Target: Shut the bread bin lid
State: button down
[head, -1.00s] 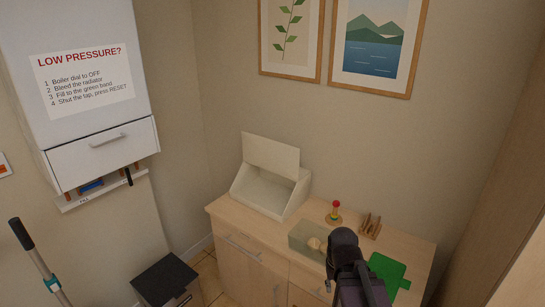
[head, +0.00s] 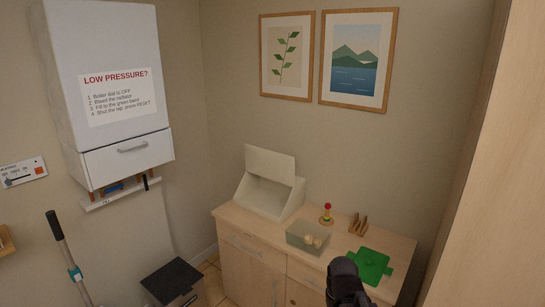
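The bread bin (head: 262,198) is a cream box at the left end of the wooden sideboard, against the wall. Its lid (head: 270,163) stands open, raised up at the back, and the inside of the bin shows. My arm shows at the bottom edge as a dark rounded link, to the right of the bin and well apart from it. My gripper's fingers are not in view.
On the sideboard (head: 232,216) are a clear box (head: 296,237) with pale round items, a coloured stacking toy (head: 326,216), a wooden rack (head: 358,226) and a green board (head: 370,264). A black-topped bin (head: 171,280) stands on the floor left of the sideboard.

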aim_at(278, 167)
jog(key=k, duration=0.6)
jog(key=u, duration=0.55)
jog(key=i, duration=2.15)
jog(key=z, duration=0.5)
